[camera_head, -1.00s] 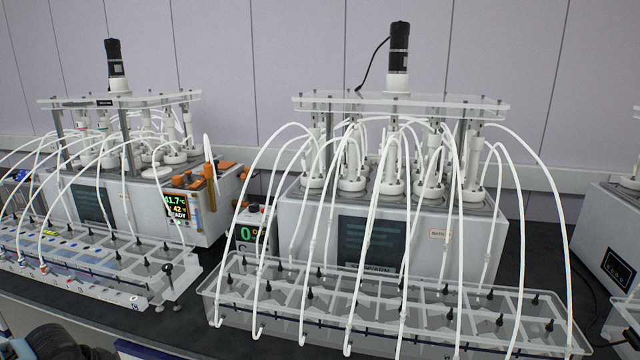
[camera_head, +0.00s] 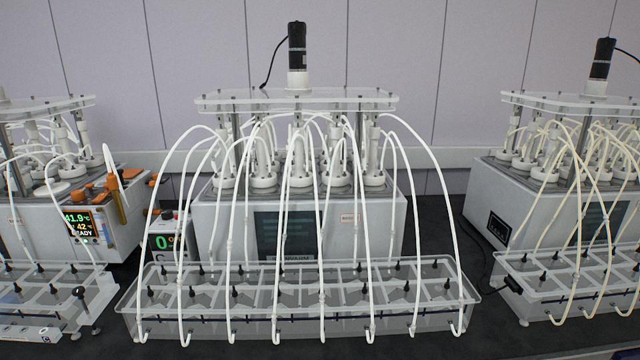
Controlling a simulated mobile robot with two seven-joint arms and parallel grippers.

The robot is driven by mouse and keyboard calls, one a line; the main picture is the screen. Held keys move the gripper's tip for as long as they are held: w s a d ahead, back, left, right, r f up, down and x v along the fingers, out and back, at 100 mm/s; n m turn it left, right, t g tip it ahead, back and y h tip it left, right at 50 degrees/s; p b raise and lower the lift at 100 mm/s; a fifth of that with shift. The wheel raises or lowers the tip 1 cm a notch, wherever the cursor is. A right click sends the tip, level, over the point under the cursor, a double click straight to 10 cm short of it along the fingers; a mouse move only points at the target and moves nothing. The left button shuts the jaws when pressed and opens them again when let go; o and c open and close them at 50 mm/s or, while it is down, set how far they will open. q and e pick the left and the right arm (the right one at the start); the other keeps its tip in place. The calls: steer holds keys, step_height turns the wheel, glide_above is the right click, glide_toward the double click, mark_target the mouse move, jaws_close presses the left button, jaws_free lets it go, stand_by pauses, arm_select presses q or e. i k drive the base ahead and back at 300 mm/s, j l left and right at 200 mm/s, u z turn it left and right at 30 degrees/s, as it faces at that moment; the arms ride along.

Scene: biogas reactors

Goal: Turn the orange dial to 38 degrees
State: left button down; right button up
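The left reactor unit (camera_head: 30,225) is cut off by the left edge. Its small dark display (camera_head: 78,225) reads 41.9 °C in green, with 42 and READY below. Several orange parts (camera_head: 96,190) sit on top of this unit beside the display. Which of them is the orange dial I cannot tell at this size. A small white device (camera_head: 163,240) with a green 0 on its screen stands between the left and middle units. Neither of my grippers is in view.
The middle reactor (camera_head: 400,225) stands on the dark bench with white tubes arching into a clear tray (camera_head: 300,328) in front. Another reactor (camera_head: 490,190) and tray stand at the right. A small black-knobbed post (camera_head: 82,305) stands left of the middle tray.

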mark_target(78, 195)
steer(key=u, duration=0.95)
steer(key=z, duration=0.3)
steer(key=j+z, duration=0.75)
steer(key=z, duration=0.15)
steer(key=k+j+z, duration=0.2)
steer(key=j, duration=0.25)
steer(key=j+z, duration=0.15)
steer(key=j, duration=0.25)
steer(key=k+j, duration=0.15)
steer(key=j, duration=0.2)
steer(key=k+j, duration=0.1)
steer(key=j, duration=0.25)
steer(key=k+j+z, duration=0.1)
steer(key=j, duration=0.25)
steer(key=k+j, duration=0.15)
steer(key=j, duration=0.2)
steer(key=k+j, duration=0.15)
steer(key=j, duration=0.2)
steer(key=z, duration=0.05)
